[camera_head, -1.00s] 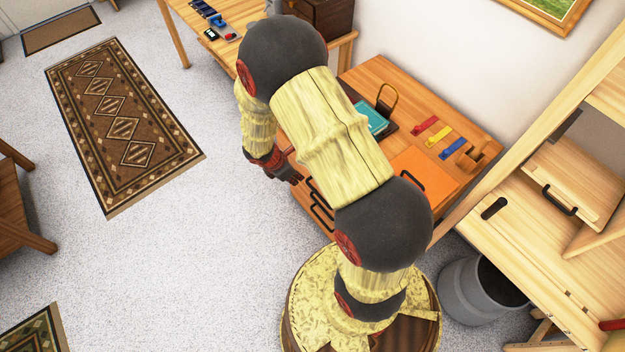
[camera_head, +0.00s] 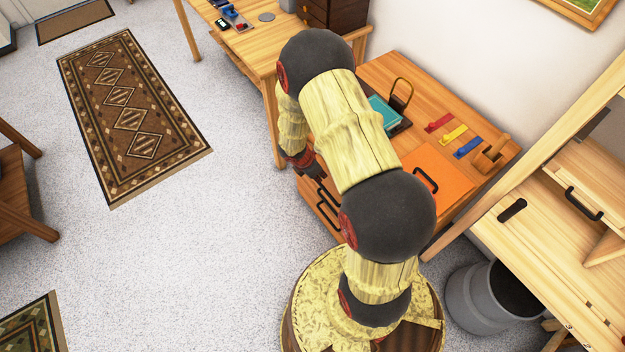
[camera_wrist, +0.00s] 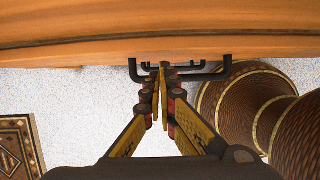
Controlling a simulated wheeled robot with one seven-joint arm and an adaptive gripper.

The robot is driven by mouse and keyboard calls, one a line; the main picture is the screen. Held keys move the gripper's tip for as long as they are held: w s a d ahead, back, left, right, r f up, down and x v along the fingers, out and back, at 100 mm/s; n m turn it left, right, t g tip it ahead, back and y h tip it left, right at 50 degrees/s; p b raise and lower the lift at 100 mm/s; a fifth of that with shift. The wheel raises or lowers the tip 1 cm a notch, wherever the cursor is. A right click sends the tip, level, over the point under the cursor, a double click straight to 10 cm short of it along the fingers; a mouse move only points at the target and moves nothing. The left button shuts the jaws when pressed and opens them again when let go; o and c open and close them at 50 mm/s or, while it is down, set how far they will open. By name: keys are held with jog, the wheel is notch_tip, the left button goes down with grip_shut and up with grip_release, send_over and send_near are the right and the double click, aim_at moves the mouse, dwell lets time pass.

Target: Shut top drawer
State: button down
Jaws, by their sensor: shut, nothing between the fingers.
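The orange wooden cabinet (camera_head: 372,72) stands against the wall, with black bar handles (camera_head: 329,218) on its front, partly behind my arm. In the wrist view, a wooden front edge (camera_wrist: 70,53) spans the top, with a black handle (camera_wrist: 212,77) standing out from it. A second dark handle shows behind it. I cannot tell how far the top drawer is out. My gripper (camera_head: 318,173) is shut and empty in front of the cabinet. In the wrist view, its fingertips (camera_wrist: 160,70) overlap the near handle; contact is unclear.
The cabinet top holds a teal book (camera_head: 384,112), coloured blocks (camera_head: 453,134) and an orange panel with a handle (camera_head: 440,172). A wooden desk (camera_head: 255,48) stands behind, a grey bin (camera_head: 475,310) and light wooden unit (camera_head: 530,235) at right. The floor to the left is open, with rugs (camera_head: 135,115).

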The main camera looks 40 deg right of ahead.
jog(key=shift+d, duration=0.25)
jog(key=d, duration=0.3)
dwell(0.4)
jog(key=shift+r, duration=0.1)
jog(key=a+r+p, duration=0.5)
jog(key=a+r, duration=0.3)
jog(key=r, duration=0.1)
jog(key=shift+w, duration=0.1)
